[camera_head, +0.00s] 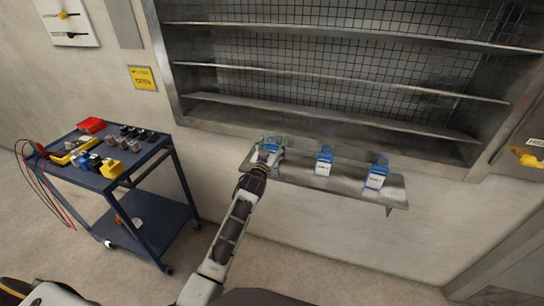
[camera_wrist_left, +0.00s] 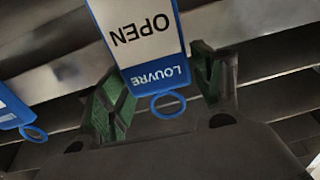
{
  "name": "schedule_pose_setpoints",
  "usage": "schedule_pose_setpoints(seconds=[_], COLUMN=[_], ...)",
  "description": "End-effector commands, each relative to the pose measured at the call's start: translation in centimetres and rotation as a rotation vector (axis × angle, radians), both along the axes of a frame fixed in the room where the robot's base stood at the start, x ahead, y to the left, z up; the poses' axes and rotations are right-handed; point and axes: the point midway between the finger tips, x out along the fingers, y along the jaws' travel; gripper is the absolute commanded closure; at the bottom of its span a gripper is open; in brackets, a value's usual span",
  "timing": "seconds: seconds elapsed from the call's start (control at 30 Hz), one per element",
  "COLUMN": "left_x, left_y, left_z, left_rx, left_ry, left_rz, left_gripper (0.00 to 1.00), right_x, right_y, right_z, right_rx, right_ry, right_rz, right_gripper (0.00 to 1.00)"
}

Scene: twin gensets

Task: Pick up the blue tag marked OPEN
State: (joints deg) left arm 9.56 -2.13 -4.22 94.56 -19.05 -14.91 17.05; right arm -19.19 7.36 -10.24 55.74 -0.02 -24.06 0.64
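The blue tag marked OPEN (camera_wrist_left: 152,40) fills the top middle of the left wrist view. It has a white face, the word LOUVRE on its blue end and a blue ring. In the head view its blue part (camera_head: 273,141) shows at the left end of the wall ledge, partly hidden by my gripper. My left gripper (camera_head: 266,156) is at this tag. In the wrist view its two green-padded fingers (camera_wrist_left: 162,92) stand apart on either side of the tag's ring end; firm contact is not visible. My right gripper is not in view.
Two more blue-and-white tags, a middle one (camera_head: 324,161) and a right one (camera_head: 377,173), stand along the ledge (camera_head: 347,185). A recessed shelf unit (camera_head: 330,108) is above. A blue cart (camera_head: 112,182) with small parts stands at left.

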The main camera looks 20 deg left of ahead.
Motion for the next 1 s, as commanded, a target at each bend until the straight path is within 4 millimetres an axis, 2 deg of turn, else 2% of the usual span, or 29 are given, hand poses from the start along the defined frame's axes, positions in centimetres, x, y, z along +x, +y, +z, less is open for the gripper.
schedule_pose_setpoints(seconds=[0.03, 0.2, 0.47, 0.67, 0.87, 1.0], left_x=[0.0, 0.0, 0.0, 0.0, 0.0, 0.0], left_y=[0.0, 0.0, 0.0, 0.0, 0.0, 0.0], left_z=[0.0, 0.0, 0.1, 0.9, 3.1, 5.2], left_rx=[0.000, 0.000, 0.000, 0.000, 0.001, 0.001], left_ry=[0.000, 0.000, 0.000, -0.002, -0.003, -0.004], left_rz=[0.000, 0.000, 0.000, 0.000, 0.000, 0.000], left_gripper=[0.46, 0.68, 0.68, 0.68, 0.68, 0.68], right_x=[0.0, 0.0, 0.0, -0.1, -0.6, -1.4], right_y=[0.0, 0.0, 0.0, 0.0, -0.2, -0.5], right_z=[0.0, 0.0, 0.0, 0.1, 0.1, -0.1], right_rx=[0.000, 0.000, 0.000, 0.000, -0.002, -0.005], right_ry=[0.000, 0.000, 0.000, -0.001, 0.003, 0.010], right_rz=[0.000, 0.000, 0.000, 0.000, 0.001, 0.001], right_gripper=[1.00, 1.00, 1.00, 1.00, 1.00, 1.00])
